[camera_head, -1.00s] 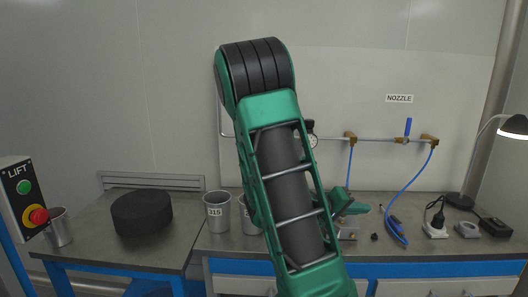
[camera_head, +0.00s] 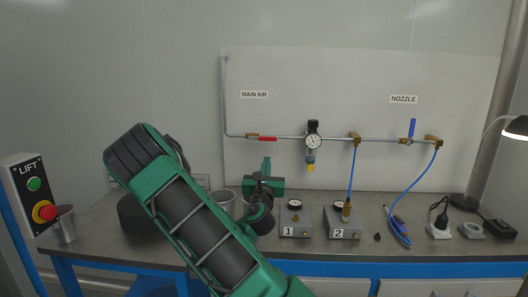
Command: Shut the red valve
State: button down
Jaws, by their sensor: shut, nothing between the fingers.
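The red valve has a brass body (camera_head: 252,136) and a red lever (camera_head: 268,139). It sits on the left part of the wall pipe, below the MAIN AIR label (camera_head: 254,94). The lever lies along the pipe, pointing right. My green gripper (camera_head: 266,162) is below the red valve in the picture, with its fingers upward and shut, holding nothing. A gap shows between the fingertips and the lever, so they look apart. How far the gripper stands from the wall is hard to tell.
On the same pipe are a pressure gauge (camera_head: 313,142) and a blue-handled valve (camera_head: 412,129), its handle upright. Boxes 1 (camera_head: 296,230) and 2 (camera_head: 340,232) stand on the bench. My arm covers part of the black cylinder (camera_head: 131,214). A LIFT button box (camera_head: 30,192) is at left.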

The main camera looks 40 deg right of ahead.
aim_at(263, 139)
jog(key=x, duration=1)
jog(key=shift+w+n, duration=0.2)
jog(key=shift+n, duration=0.1)
jog(key=shift+a+f, duration=0.1)
